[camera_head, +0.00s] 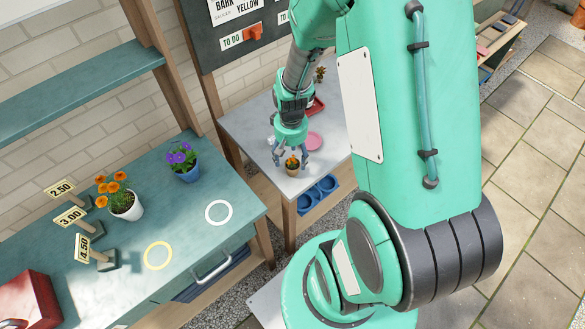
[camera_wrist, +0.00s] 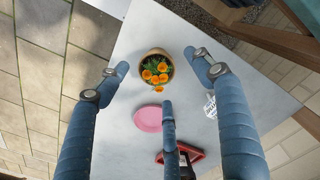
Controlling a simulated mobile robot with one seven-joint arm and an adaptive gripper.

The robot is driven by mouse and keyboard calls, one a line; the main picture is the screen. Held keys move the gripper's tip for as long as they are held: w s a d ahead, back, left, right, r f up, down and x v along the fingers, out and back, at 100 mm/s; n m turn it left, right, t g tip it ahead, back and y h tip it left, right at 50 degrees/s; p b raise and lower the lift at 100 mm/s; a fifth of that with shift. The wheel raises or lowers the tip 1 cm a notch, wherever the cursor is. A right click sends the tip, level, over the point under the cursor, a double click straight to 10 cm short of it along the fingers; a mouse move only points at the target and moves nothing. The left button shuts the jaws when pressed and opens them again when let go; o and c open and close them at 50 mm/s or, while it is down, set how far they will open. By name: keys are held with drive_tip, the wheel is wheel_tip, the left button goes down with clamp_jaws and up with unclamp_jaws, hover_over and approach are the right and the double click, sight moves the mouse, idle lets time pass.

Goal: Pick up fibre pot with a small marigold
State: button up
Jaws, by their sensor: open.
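The fibre pot with a small marigold (camera_head: 292,169) stands upright on the pale grey table (camera_head: 240,124), near its front edge. It is a tan pot with orange flowers and green leaves. In the wrist view the marigold pot (camera_wrist: 156,68) lies ahead of my gripper, between the lines of its fingers, with the flowers facing the camera. My gripper (camera_head: 290,155) is open and empty, just above and behind the pot. Its spread fingers (camera_wrist: 160,82) show no clear contact with the pot.
A pink saucer (camera_head: 314,141) and a red tray (camera_head: 316,106) lie behind the pot. Blue pots (camera_head: 318,193) sit on a shelf below. The green bench (camera_head: 110,262) at left holds a purple-flowered blue pot (camera_head: 184,162) and a white pot of orange flowers (camera_head: 125,206).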

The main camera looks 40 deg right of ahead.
sight(292, 164)
drive_tip(key=shift+s+d+f+b, duration=0.1)
drive_tip(key=shift+f+b, duration=0.35)
drive_tip(key=shift+f, duration=0.85)
drive_tip(key=shift+s+f+b, duration=0.1)
drive_tip(key=shift+f+b, duration=0.3)
drive_tip(key=shift+f, duration=0.85)
drive_tip(key=c, duration=1.3)
drive_tip(key=shift+c, duration=0.2)
drive_tip(key=shift+r, duration=0.45)
wheel_tip(292, 164, up, 3)
drive_tip(key=shift+r+p, duration=0.1)
drive_tip(key=shift+p, duration=0.65)
drive_tip(key=s+a+p, duration=0.1)
drive_tip(key=s+a, duration=0.2)
drive_tip(key=s, duration=0.4)
drive_tip(key=s+a+p, duration=0.1)
drive_tip(key=s+a, duration=0.2)
drive_tip(key=s, duration=0.4)
drive_tip(key=shift+s+r, duration=0.4)
drive_tip(key=shift+r, duration=0.05)
